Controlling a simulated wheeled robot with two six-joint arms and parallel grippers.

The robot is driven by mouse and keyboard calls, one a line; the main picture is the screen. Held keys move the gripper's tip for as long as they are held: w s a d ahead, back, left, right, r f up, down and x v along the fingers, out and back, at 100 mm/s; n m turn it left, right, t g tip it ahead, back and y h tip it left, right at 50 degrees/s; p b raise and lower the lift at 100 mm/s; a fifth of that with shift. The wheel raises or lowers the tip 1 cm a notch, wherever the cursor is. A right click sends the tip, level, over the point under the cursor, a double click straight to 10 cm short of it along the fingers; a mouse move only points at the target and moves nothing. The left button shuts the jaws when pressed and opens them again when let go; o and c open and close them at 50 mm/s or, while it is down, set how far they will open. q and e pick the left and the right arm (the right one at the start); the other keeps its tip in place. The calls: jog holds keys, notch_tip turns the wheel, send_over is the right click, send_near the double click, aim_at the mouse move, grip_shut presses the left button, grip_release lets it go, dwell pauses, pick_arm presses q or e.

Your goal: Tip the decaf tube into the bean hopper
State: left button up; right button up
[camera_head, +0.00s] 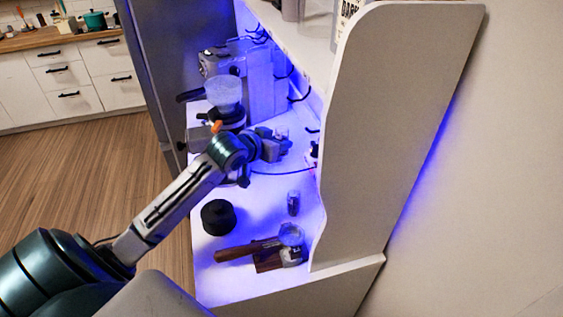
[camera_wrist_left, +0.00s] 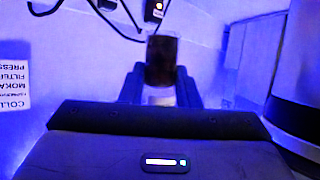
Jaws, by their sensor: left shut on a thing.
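My left gripper (camera_head: 272,147) reaches in over the cabinet counter and is shut on a small tube (camera_head: 281,133). In the left wrist view the tube (camera_wrist_left: 162,60) has dark contents and a pale band between the fingers (camera_wrist_left: 160,92); no name on it is readable. The tube looks roughly upright in the head view. The bean hopper (camera_head: 223,92) is a clear, wide cup on top of the dark grinder, behind and left of my gripper. The grinder body is partly hidden by my arm. A second small tube (camera_head: 293,203) stands on the counter nearer me. My right gripper is not in view.
An espresso machine (camera_head: 262,75) stands at the back. The tall side panel (camera_head: 400,120) bounds the right. Black cables run along the back wall.

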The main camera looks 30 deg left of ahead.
pick_arm(q)
jog(key=w+a+r+n+g+y+p, duration=0.1)
jog(key=a+r+n+y+p, duration=0.4)
jog(key=r, duration=0.8)
notch_tip(320, 180, up, 12)
jog(key=n+g+y+p, duration=0.2)
jog(key=n+g+y, duration=0.1)
jog(key=n, duration=0.3)
send_over(223, 92)
jog(key=w+d, duration=0.2)
jog(key=w, duration=0.1)
jog(key=shift+n+g+h, duration=0.3)
jog(key=shift+n+h, duration=0.4)
jog(key=shift+h, duration=0.1)
jog(key=f, duration=0.4)
jog(key=shift+s+d+f, duration=0.1)
jog(key=shift+s+d, duration=0.2)
jog(key=shift+d, duration=0.05)
jog(key=shift+f, duration=0.1)
jog(key=shift+f+n+h+b, duration=0.4)
jog(key=shift+f+h+b, duration=0.1)
jog(key=shift+f+h, duration=0.45)
